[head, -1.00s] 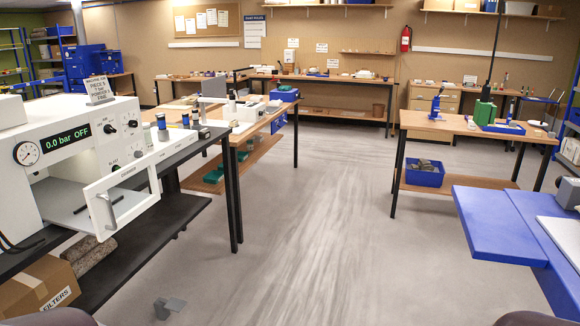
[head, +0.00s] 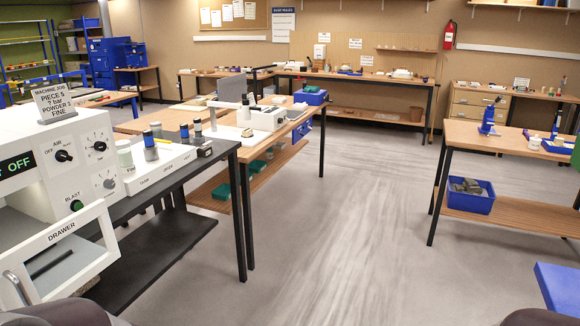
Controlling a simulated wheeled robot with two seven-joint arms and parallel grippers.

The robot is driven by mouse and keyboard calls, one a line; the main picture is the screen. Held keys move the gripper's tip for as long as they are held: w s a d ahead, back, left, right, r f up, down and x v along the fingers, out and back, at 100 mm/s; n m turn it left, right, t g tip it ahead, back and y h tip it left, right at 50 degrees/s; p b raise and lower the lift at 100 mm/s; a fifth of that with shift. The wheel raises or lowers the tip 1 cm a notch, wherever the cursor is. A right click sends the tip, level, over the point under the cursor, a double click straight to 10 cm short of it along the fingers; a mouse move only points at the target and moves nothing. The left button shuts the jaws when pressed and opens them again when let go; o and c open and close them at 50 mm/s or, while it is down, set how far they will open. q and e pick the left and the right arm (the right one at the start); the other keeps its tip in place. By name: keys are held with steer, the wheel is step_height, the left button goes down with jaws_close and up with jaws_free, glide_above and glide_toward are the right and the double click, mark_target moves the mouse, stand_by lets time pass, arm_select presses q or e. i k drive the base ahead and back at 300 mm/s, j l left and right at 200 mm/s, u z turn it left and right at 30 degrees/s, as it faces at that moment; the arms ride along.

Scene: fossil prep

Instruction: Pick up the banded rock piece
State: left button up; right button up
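I cannot make out a banded rock piece for certain in the head view. Greyish rock lumps (head: 466,186) lie in a blue bin (head: 468,203) on the lower shelf of the right-hand table, too small to show any banding. Small pale and brown items (head: 400,73) stand on the long bench (head: 360,82) at the back wall, also too small to identify. Neither of my grippers is in view. Only dark rounded parts of my own body show at the bottom corners.
A white blasting machine (head: 50,165) with a drawer front stands close on the left, on a black bench (head: 190,172). A wooden table (head: 170,123) stands behind it. A blue surface (head: 560,288) juts in at lower right. The grey floor (head: 345,220) down the middle is clear.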

mark_target(204, 151)
steer(key=i+l+u, duration=0.25)
steer(key=i+u, duration=0.15)
steer(key=i+l+u, duration=0.4)
steer(key=i, duration=0.15)
